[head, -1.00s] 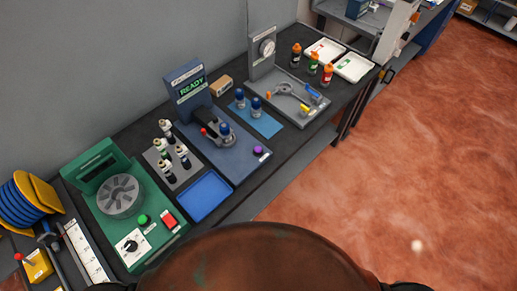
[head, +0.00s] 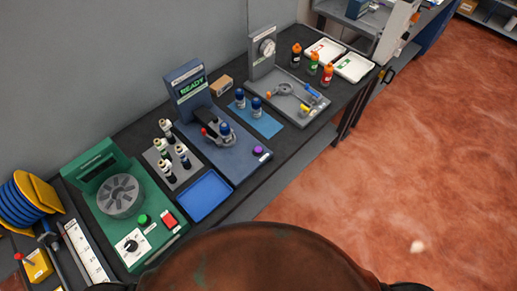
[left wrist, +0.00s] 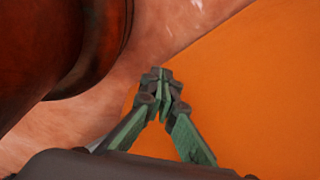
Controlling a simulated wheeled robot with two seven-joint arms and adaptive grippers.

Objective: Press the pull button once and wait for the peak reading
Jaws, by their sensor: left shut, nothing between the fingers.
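The blue-grey tester (head: 187,90) stands on the bench with a screen that reads READY in green. Its flat blue base (head: 240,163) carries a purple button (head: 258,151) near the front right corner, which I take for the pull button. A small dark bottle with a blue cap (head: 225,129) sits in the clamp on the base. A red knob (head: 204,131) shows beside the clamp. My left gripper (left wrist: 161,76) shows only in the left wrist view; its green fingers meet at the tips with nothing between them, away from the bench. My right gripper is not in view.
Several vials stand on a grey plate (head: 157,157) left of the tester, behind an empty blue tray (head: 204,196). A green machine (head: 128,203) is at left. Two blue-capped bottles stand on a blue mat (head: 264,124) at right, before a grey gauge stand (head: 262,55).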

